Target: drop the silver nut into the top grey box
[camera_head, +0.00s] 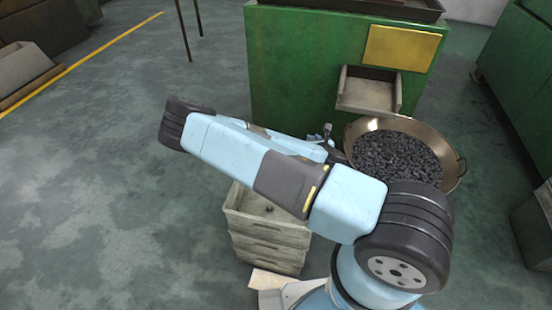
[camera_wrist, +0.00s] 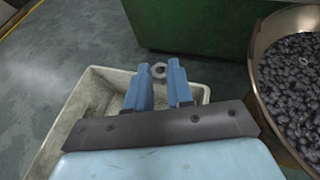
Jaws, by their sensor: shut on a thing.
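The silver nut (camera_wrist: 158,70) is a small ring-shaped piece between the tips of my gripper (camera_wrist: 159,68) in the wrist view. My gripper is shut on it. The top grey box (camera_wrist: 88,92) lies below the fingers in the wrist view, and the nut appears over its far rim. How high the nut is above the box, I cannot tell. In the head view the top grey box (camera_head: 268,229) crowns a stack, partly covered by my arm. A small dark piece shows inside it. The nut cannot be made out in the head view.
A wide metal pan (camera_head: 440,140) of dark pieces stands right of the stack, in front of a green machine (camera_head: 300,70) with a small tray (camera_head: 368,92). Another machine (camera_head: 515,65) stands at the right. Open floor (camera_head: 120,170) lies to the left.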

